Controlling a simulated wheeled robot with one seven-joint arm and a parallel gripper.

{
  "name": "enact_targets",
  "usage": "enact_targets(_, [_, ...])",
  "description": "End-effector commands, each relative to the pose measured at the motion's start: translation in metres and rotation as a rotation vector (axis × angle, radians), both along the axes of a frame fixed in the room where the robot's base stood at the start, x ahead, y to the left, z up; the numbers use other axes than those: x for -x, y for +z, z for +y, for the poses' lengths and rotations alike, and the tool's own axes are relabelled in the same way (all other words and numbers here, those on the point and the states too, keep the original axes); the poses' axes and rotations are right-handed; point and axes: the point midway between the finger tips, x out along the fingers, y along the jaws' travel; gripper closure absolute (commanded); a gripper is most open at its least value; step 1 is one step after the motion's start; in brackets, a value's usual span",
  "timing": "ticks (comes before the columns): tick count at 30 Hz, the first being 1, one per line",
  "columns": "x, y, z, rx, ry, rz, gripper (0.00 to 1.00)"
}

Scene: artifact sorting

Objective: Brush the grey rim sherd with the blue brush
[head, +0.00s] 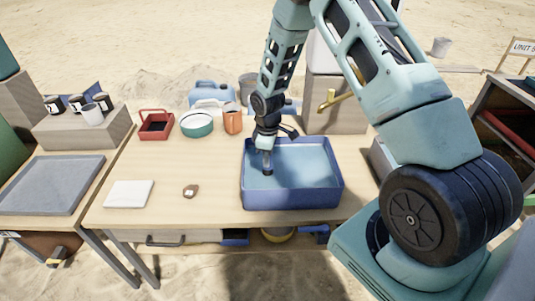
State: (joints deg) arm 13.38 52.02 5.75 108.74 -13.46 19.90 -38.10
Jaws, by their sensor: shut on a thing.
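My gripper (267,168) points down into the blue basin (293,199), left of its middle. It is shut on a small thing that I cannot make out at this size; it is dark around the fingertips. A small brown sherd-like piece (190,191) with a pale spot lies on the wooden table, left of the basin. I cannot make out a grey rim sherd or a blue brush for certain.
A white pad (129,194) lies at the table's left front. A red carrier (155,124), a teal-sided bowl (196,124) and an orange cup (233,119) stand at the back. A brass tap (327,100) juts out behind the basin. The table's middle left is clear.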

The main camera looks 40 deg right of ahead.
Motion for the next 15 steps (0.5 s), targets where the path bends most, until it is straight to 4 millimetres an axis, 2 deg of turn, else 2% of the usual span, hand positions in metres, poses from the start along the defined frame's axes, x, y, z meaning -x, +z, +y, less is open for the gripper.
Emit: enact_targets(15, [-0.021, -0.002, -0.014, -0.001, -0.001, -0.001, 0.96])
